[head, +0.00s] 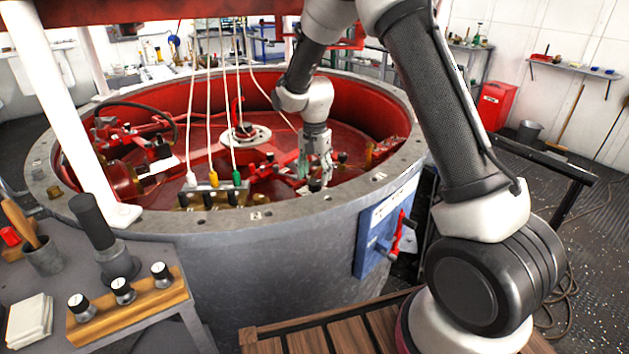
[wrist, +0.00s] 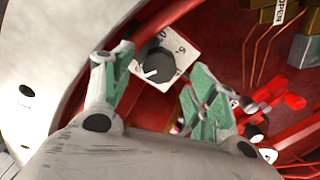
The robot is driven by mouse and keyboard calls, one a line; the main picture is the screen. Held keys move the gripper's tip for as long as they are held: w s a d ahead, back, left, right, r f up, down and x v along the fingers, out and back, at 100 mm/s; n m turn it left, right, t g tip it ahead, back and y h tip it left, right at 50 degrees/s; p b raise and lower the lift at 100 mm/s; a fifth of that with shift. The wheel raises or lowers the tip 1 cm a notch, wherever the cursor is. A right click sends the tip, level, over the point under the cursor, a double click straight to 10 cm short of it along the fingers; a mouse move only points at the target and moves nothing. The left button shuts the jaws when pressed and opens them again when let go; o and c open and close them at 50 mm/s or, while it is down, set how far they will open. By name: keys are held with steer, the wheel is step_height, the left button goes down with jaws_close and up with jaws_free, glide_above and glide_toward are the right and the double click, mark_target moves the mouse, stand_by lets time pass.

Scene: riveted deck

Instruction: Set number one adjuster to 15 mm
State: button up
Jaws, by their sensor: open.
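In the wrist view a dark round adjuster knob (wrist: 154,66) with a white pointer line sits on a white dial plate (wrist: 181,46). Some printed figures show on the plate, partly covered by the knob. The pointer points to the lower left in that view; I cannot read its exact setting. No label tells me whether this is number one. My gripper (wrist: 160,66) is open, with a green-padded finger on either side of the knob. In the head view my gripper (head: 315,168) points down inside the near right rim of the drum, and the knob there is hard to make out.
The round grey drum rim (head: 262,213) surrounds the red interior. Cables with coloured plugs (head: 214,179) stand left of my gripper. A blue panel with a red handle (head: 399,235) is on the drum's outside. A wooden block (head: 130,314) with three knobs lies at left.

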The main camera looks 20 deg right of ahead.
steer(key=shift+f, duration=1.35)
steer(key=c, duration=1)
steer(key=shift+c, duration=0.2)
steer(key=shift+n, duration=0.3)
steer(key=n, duration=0.5)
steer(key=shift+n, duration=0.3)
steer(key=n, duration=0.5)
steer(key=shift+n, duration=0.4)
